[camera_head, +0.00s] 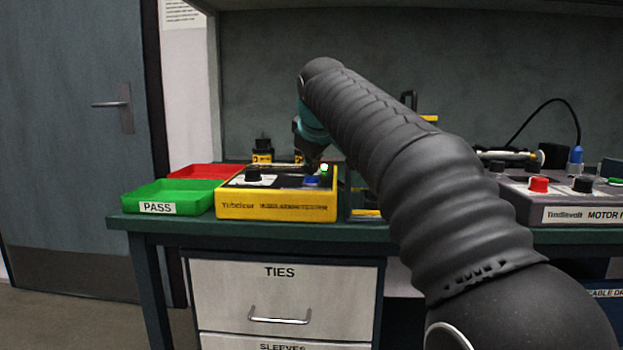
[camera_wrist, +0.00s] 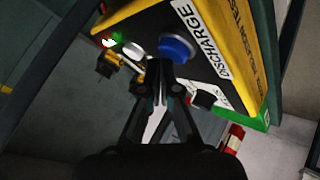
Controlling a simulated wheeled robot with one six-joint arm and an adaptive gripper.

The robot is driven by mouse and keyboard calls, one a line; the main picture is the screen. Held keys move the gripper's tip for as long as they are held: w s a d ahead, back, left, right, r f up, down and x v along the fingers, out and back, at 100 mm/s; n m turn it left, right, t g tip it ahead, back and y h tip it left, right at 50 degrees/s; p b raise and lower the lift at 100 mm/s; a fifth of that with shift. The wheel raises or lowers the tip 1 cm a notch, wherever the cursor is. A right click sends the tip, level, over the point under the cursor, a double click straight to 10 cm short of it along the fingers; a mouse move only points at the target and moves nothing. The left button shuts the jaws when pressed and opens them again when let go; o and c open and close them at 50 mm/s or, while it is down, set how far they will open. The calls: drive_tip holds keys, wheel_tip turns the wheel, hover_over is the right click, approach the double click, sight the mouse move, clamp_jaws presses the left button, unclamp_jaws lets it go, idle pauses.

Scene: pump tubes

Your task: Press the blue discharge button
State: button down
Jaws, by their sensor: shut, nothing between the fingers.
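The yellow insulation tester (camera_head: 275,206) sits on the bench with a dark top panel. Its blue discharge button (camera_head: 312,181) is near the panel's right side. In the wrist view the round blue button (camera_wrist: 177,48) lies beside the white DISCHARGE label (camera_wrist: 203,42). My gripper (camera_head: 313,168) is over the right part of the tester, pointing down. In the wrist view my gripper (camera_wrist: 162,72) is shut and empty, its fingertips appearing just beside the button's edge. I cannot tell whether they touch the panel or the button.
A lit lamp (camera_head: 324,168) is near the tester's back right corner. A black knob (camera_head: 253,174) is on its left. A green PASS tray (camera_head: 165,197) and red tray (camera_head: 205,171) stand left. A grey motor box (camera_head: 570,200) with a red button (camera_head: 538,184) stands right.

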sight(311, 178)
drive_tip(key=shift+f+b, duration=0.35)
drive_tip(key=shift+f, duration=0.2)
idle(0.4)
drive_tip(key=shift+r, duration=0.15)
idle(0.3)
drive_tip(key=shift+r+p, duration=0.95)
drive_tip(key=shift+p, duration=0.3)
wheel_tip(311, 178, up, 5)
drive_tip(key=p, duration=0.5)
